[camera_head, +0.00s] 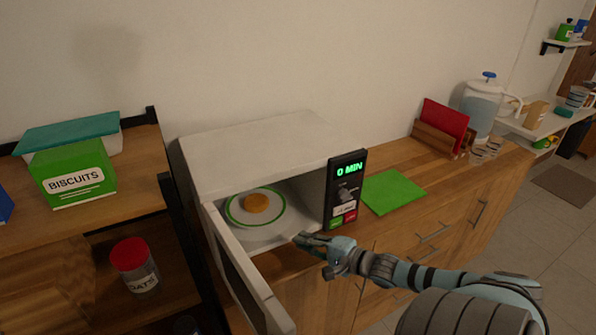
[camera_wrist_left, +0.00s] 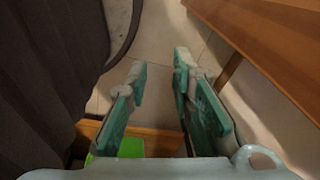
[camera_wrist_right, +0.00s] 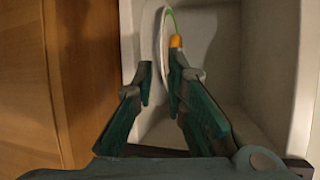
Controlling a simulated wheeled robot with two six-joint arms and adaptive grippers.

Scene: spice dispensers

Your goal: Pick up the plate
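A white plate (camera_head: 238,212) with a green ring lies inside the open microwave (camera_head: 262,150), and a round orange-brown food piece (camera_head: 256,202) sits on it. My right gripper (camera_head: 305,241) is at the front right of the microwave opening, by the plate's near side. In the right wrist view the right gripper (camera_wrist_right: 160,75) is open, and the plate (camera_wrist_right: 162,45) shows nearly edge-on just beyond and between its fingertips. I cannot tell whether they touch it. My left gripper (camera_wrist_left: 158,70) is open and empty above the floor, outside the head view.
The microwave door (camera_head: 245,275) hangs open at the left of the opening. The control panel (camera_head: 345,190) reads 0 MIN, close to my right gripper. A green board (camera_head: 393,191) lies on the counter to the right. A biscuits box (camera_head: 74,176) stands on the left shelf.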

